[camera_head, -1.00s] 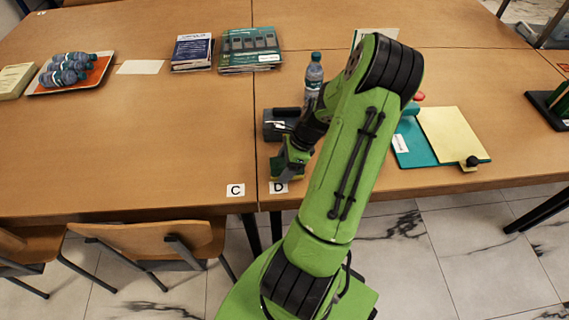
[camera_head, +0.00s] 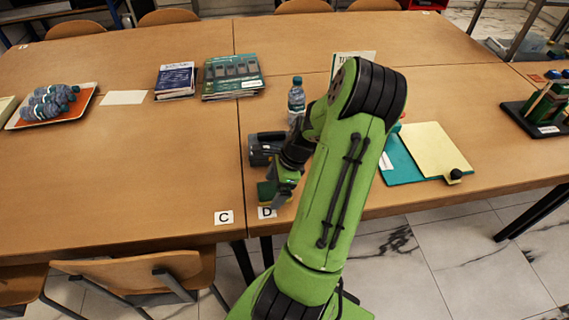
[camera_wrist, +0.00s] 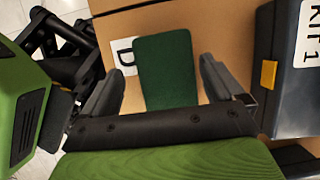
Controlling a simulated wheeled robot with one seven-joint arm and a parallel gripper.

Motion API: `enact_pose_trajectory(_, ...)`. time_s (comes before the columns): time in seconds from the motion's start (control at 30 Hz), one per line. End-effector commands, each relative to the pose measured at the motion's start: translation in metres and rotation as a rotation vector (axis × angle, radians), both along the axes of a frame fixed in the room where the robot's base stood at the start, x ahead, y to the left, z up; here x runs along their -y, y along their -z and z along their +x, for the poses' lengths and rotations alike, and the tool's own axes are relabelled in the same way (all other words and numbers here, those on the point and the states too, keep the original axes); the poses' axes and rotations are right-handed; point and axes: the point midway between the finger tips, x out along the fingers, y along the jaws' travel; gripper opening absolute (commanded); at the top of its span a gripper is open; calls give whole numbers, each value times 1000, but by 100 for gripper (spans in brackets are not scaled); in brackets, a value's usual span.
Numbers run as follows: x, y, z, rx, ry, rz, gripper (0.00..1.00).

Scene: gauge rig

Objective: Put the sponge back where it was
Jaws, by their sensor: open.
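The sponge (camera_wrist: 167,72) shows in the wrist view as a dark green pad. It lies on the table and partly overlaps the D label (camera_wrist: 123,57). In the head view the sponge (camera_head: 265,193) is at the table's front edge, just behind the D label (camera_head: 267,212) and partly hidden by my gripper (camera_head: 280,190). In the wrist view my gripper (camera_wrist: 163,82) is open, one finger on each side of the sponge's near end, with a gap visible on both sides. I cannot tell the fingers' height over the table.
A dark case marked KIT 1 (camera_wrist: 292,80) stands close to the right finger; the case (camera_head: 265,147) is behind the gripper in the head view. A water bottle (camera_head: 296,100) stands behind it. The table left of the C label (camera_head: 224,217) is largely clear.

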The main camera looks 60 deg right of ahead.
Motion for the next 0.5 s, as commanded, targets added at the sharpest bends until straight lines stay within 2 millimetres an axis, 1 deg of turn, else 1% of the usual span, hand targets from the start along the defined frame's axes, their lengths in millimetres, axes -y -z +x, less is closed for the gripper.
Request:
enact_pose_trajectory(0.03, 6, -25, -2, 3, 1, -8, 95)
enact_pose_trajectory(0.1, 12, -45, -6, 5, 1, -10, 95)
enact_pose_trajectory(0.2, 20, -71, -15, 6, 2, -12, 95)
enact_pose_trajectory(0.3, 27, -97, -22, 7, 3, -13, 95)
enact_pose_trajectory(0.4, 33, -117, -28, 8, 1, -14, 95)
enact_pose_trajectory(0.5, 36, -129, -32, 9, 1, -12, 95)
